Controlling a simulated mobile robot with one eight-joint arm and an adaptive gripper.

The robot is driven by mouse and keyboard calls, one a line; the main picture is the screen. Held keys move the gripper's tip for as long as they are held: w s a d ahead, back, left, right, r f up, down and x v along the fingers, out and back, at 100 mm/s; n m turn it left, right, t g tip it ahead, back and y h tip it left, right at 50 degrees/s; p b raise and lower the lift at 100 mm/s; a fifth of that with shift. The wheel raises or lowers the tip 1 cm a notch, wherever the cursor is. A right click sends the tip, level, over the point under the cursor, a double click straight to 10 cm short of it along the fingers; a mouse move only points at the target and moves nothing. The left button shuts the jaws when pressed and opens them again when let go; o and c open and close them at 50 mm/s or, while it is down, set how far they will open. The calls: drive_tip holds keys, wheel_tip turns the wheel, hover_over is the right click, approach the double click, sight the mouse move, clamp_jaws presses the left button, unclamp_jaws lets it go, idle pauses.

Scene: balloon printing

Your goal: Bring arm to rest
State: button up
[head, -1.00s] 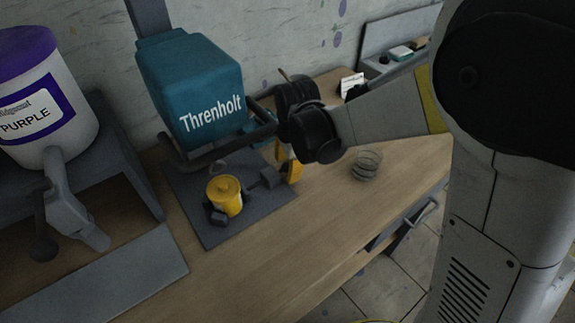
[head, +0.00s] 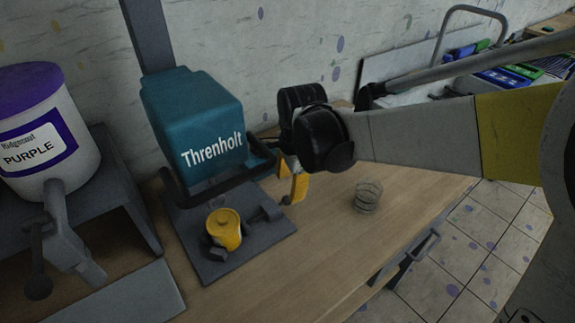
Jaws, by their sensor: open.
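My gripper (head: 291,180) hangs at the end of my arm in the head view, beside the right side of the teal Threnholt machine (head: 200,122). Its yellow fingers point down and are open, with nothing seen between them. The fingers are partly hidden by the dark wrist.
A wire ring (head: 367,197) stands on the wooden bench (head: 310,255), right of the gripper. A purple-lidded tub (head: 45,130) with a spout stands on a grey stand at left. Bench items lie at the far right. The front middle of the bench is clear.

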drive_tip(key=s+d+r+n+t, duration=0.2)
drive_tip(key=s+d+r+n, duration=0.1)
drive_tip(key=s+d+n, duration=0.3)
drive_tip(key=s+d+r+n+t, duration=0.3)
drive_tip(key=s+d+n, duration=0.4)
drive_tip(key=s+d, duration=0.2)
drive_tip(key=shift+s+d+r+h, duration=0.15)
drive_tip(key=shift+d+r+h, duration=0.25)
drive_tip(key=shift+d, duration=0.4)
